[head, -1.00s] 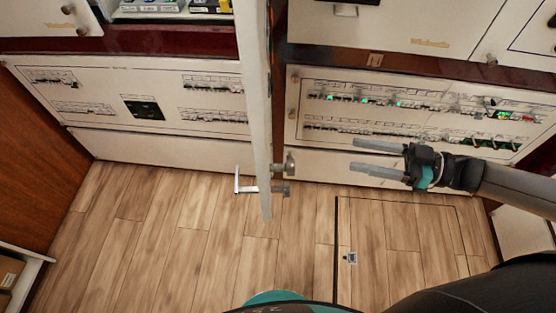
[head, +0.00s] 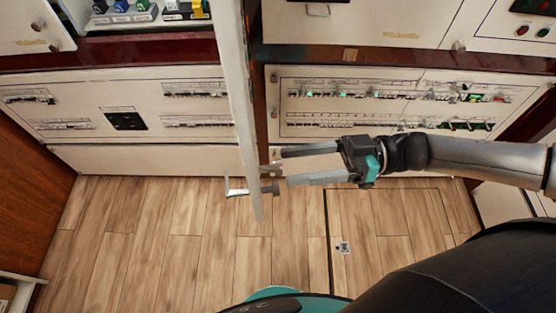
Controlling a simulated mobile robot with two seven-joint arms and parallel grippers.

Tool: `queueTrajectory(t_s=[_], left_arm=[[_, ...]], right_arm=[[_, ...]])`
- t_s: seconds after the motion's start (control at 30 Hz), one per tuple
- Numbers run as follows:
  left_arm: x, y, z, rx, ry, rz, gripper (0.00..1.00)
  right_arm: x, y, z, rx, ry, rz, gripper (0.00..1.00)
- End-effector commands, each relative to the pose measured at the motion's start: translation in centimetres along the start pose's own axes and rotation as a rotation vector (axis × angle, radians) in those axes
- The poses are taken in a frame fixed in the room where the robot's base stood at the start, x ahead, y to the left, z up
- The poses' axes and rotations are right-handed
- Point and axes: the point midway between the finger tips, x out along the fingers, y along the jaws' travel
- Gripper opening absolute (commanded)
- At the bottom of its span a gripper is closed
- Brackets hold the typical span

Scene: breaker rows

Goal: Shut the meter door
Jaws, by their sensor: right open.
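The meter door (head: 239,100) stands open and is seen nearly edge-on, as a tall pale panel jutting toward me in the middle of the head view. A metal handle (head: 238,190) sticks out on the left near its lower end, with latch hardware (head: 268,187) on the right side. My right gripper (head: 283,166) is open and empty, its two fingers pointing left. The fingertips are just right of the door's lower part, by the latch hardware. I cannot tell whether they touch it. My left gripper is not in view.
The open compartment with meters (head: 150,12) is at the upper left. Breaker panels stand left (head: 125,118) and right (head: 390,97) of the door. The wooden floor (head: 170,230) in front is clear. A small box (head: 6,295) is at the lower left corner.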

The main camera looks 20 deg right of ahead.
Motion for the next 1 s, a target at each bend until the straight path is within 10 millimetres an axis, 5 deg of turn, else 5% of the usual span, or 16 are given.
queueTrajectory(t_s=[0.2, 0.63, 1.0], left_arm=[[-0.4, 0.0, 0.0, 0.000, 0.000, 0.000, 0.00], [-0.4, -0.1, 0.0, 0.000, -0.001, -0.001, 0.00], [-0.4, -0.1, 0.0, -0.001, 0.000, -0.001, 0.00]], right_arm=[[3.1, 0.0, -0.1, -0.001, 0.001, -0.001, 0.64], [3.8, 0.0, 0.0, 0.000, -0.001, 0.001, 0.63], [3.8, 0.0, 0.0, 0.000, -0.001, 0.001, 0.21]])
